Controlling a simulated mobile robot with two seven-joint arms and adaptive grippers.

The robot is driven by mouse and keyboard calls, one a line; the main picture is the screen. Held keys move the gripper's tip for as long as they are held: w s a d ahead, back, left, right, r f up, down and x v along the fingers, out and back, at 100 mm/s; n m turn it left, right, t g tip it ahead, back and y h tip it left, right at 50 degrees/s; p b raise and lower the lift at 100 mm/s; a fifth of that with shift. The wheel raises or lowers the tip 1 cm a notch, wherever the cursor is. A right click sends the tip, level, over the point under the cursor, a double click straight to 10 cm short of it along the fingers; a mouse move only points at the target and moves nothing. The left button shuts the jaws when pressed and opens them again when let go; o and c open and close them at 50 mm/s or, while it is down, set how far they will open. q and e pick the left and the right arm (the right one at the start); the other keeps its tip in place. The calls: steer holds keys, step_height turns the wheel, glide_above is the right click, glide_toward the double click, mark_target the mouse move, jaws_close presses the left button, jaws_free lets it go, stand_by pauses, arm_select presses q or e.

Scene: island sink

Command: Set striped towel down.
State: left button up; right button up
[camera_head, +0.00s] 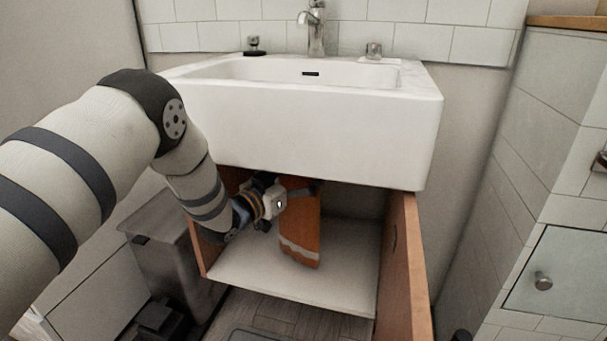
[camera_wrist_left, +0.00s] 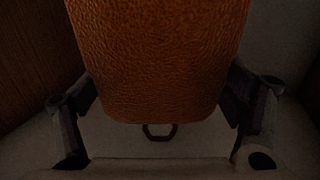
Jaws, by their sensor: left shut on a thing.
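The striped towel (camera_head: 301,232) is orange with a pale band near its lower end. It hangs upright inside the open cabinet under the sink, with its lower end close to the cabinet floor; I cannot tell whether it touches. My left gripper (camera_head: 308,190) reaches into the cabinet from the left and is shut on the towel's upper part. In the left wrist view the towel (camera_wrist_left: 160,60) fills the upper middle, between the two dark fingers of my left gripper (camera_wrist_left: 165,105). My right gripper is not in view.
The white sink (camera_head: 310,125) overhangs the cabinet. The cabinet's white floor (camera_head: 345,265) is bare to the right of the towel. An open wooden door (camera_head: 405,270) stands at the right. A grey metal bin (camera_head: 170,260) stands left of the cabinet.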

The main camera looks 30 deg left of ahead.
arm_select(q)
steer(key=o, duration=1.5)
steer(key=shift+f, duration=0.1)
